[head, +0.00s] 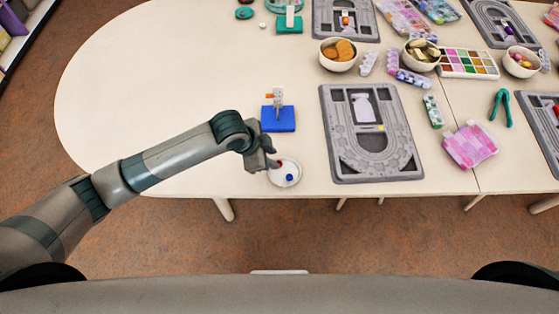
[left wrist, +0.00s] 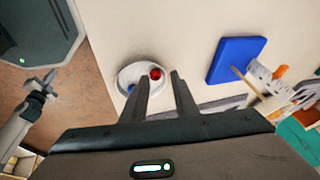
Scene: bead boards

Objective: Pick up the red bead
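A small white dish (head: 285,171) sits near the table's front edge; it also shows in the left wrist view (left wrist: 123,75). It holds a red bead (left wrist: 155,74) and a blue bead (head: 289,177). The blue bead (left wrist: 131,88) is partly hidden behind a finger in the left wrist view. My left gripper (head: 275,163) is at the dish's left rim in the head view. In the left wrist view the left gripper (left wrist: 159,78) is open and empty, the red bead showing between its fingertips. My right arm seems to show at the left wrist view's left, its gripper (left wrist: 49,75) too small to read.
A blue block (head: 278,119) with a small stand on it is just behind the dish. A grey bead board (head: 410,163) lies to the right. The table's left part is clear.

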